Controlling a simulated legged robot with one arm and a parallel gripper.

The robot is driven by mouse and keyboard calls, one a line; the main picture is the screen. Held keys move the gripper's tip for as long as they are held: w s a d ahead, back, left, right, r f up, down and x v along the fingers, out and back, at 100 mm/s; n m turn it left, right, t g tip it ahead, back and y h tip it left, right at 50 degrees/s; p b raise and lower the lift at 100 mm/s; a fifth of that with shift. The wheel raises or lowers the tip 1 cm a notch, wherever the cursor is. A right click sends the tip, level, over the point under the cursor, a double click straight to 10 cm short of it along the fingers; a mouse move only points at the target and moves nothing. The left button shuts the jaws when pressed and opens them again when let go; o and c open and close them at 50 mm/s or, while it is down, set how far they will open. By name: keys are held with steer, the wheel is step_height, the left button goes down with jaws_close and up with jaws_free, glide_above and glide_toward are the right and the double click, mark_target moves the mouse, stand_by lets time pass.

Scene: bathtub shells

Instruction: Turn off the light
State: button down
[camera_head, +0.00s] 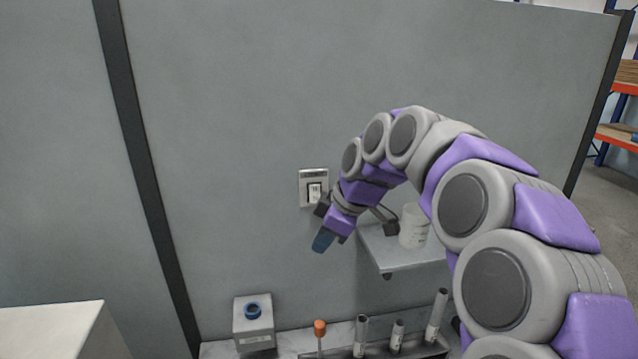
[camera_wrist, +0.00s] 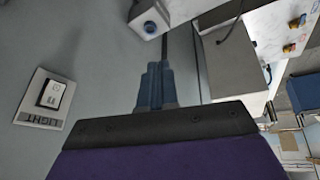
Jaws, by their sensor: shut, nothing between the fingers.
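The light switch (camera_head: 314,188) is a pale plate with a rocker on the grey wall panel, just up and left of my gripper in the head view. In the wrist view the switch (camera_wrist: 45,97) shows at the left, with the word LIGHT on its plate and a dark-framed white rocker. My gripper (camera_head: 323,241) points down and left, below the switch. Its blue fingers (camera_wrist: 155,85) are together in the wrist view, with nothing between them. They are apart from the switch in the wrist view. The rocker's exact position is too small to tell.
A small shelf (camera_head: 400,256) with a white cup (camera_head: 413,226) is right of my gripper. Below stand a grey box with a blue button (camera_head: 253,312), an orange-topped stick (camera_head: 319,329) and several tubes (camera_head: 397,335). The wall left of the switch is clear.

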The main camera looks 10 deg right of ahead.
mark_target(315, 194)
steer(key=w+d+r+n+t+p, duration=0.1)
steer(key=w+d+r+p, duration=0.1)
steer(key=w, duration=0.4)
steer(key=w+d+r+n+t+p, duration=0.1)
steer(key=w+d+r+n+p, duration=0.1)
steer(key=w+d+r, duration=0.3)
steer(key=shift+w+d+n, duration=0.2)
steer(key=shift+w+n, duration=0.1)
steer(key=shift+w, duration=0.4)
steer(key=shift+d+f, duration=0.1)
steer(key=w+a+f+p, duration=0.2)
steer(key=w+a+f, duration=0.1)
steer(key=w+f, duration=0.5)
steer(key=shift+w+a+f+p, duration=0.15)
steer(key=shift+w+f+p, duration=0.05)
steer(key=shift+f+p, duration=0.1)
